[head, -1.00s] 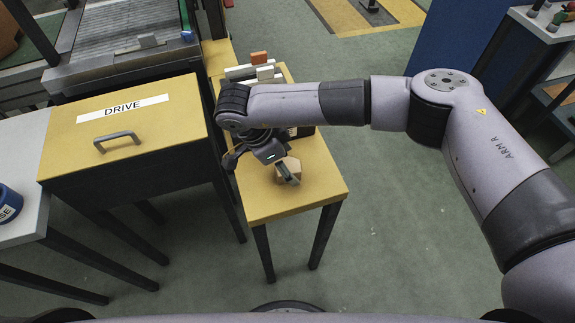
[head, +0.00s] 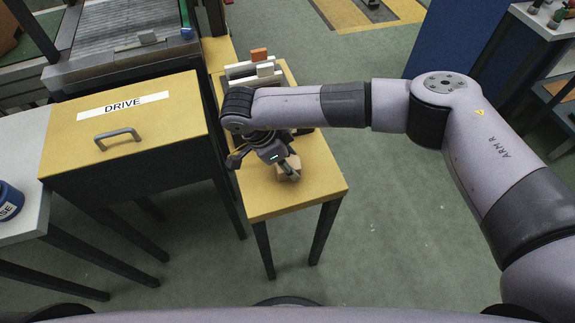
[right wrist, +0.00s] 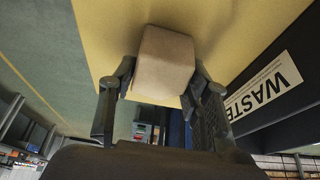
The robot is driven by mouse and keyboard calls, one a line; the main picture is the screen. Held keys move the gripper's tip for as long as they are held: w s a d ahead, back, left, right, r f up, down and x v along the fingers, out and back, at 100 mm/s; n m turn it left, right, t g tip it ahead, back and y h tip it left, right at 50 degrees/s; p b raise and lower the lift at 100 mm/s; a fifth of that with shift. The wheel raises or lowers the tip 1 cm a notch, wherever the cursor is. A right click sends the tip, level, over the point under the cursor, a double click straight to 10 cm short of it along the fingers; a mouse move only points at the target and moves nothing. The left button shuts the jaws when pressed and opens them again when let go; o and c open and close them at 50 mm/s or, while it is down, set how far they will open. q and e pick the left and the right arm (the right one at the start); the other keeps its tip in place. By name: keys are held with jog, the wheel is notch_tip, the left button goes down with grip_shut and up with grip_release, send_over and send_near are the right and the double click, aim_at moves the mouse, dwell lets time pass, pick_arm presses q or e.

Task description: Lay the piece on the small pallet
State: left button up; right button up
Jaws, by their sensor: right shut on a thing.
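The piece is a tan block (head: 290,168) at the yellow side table; it also shows large in the right wrist view (right wrist: 164,62). My right gripper (head: 284,170) is shut on the block, with one finger on each side of it, as the right wrist view (right wrist: 160,88) shows. The block is at or just above the tabletop; I cannot tell if it touches. The gripper hides part of it in the head view. I cannot make out a small pallet for certain. My left gripper is not in view.
The yellow side table (head: 315,185) has free room at its front. A light rack with an orange block (head: 258,55) and a pale block (head: 265,70) stands at its back. The DRIVE cabinet (head: 125,115) is to the left. A WASTE label (right wrist: 265,88) shows in the wrist view.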

jog(key=c, duration=0.4)
jog(key=shift+r, duration=0.15)
